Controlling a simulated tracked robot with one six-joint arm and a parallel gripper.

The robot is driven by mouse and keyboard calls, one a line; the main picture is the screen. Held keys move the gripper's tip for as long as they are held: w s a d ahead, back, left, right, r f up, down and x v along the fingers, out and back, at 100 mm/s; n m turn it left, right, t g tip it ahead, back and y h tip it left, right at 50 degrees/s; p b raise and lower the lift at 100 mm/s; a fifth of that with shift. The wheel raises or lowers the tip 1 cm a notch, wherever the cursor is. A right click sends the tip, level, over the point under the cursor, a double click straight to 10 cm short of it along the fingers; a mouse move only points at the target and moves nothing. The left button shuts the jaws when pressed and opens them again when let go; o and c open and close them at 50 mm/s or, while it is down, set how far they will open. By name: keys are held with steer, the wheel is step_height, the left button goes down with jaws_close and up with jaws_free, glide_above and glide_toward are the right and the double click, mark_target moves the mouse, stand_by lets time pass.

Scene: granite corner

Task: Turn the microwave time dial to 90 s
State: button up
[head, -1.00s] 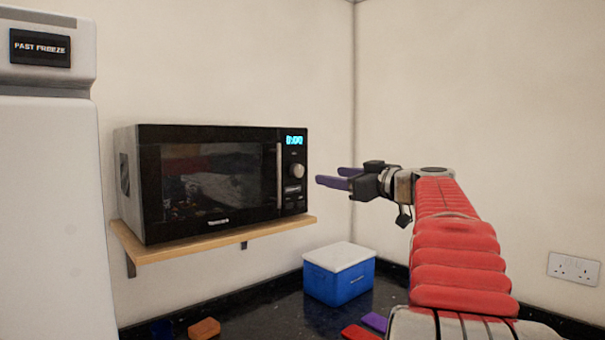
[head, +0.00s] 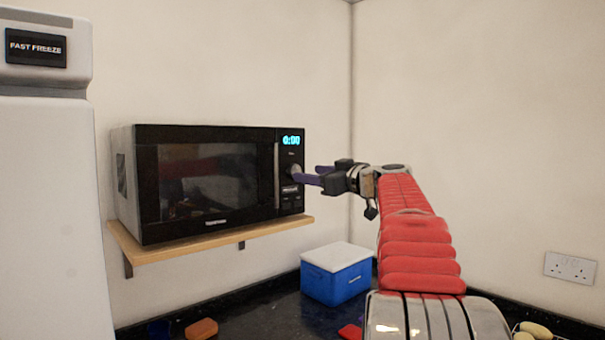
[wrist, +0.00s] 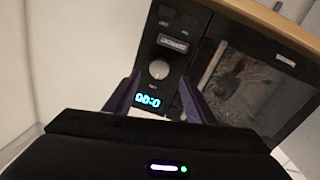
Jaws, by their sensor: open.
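The black microwave (head: 207,178) stands on a wooden wall shelf, its door shut. Its display (head: 291,140) glows blue and reads 0:00. The round grey time dial (head: 294,170) sits below the display, partly covered by my gripper in the head view. In the wrist view the microwave appears upside down, with the dial (wrist: 159,70) in full sight above the display (wrist: 147,100). My gripper (head: 307,174) has purple fingers, open and empty, pointing at the dial. In the wrist view the dial lies beyond and between the two fingers. I cannot tell whether they touch it.
The wooden shelf (head: 205,236) juts out under the microwave. A blue cool box (head: 336,275) with a white lid stands on the dark worktop below. A white freezer (head: 48,200) stands at left.

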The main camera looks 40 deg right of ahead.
mark_target(294, 171)
steer(key=shift+w+d, duration=0.1)
steer(key=shift+w, duration=2.8)
steer(key=c, duration=1)
steer(key=shift+d, duration=0.1)
steer(key=shift+c, duration=0.2)
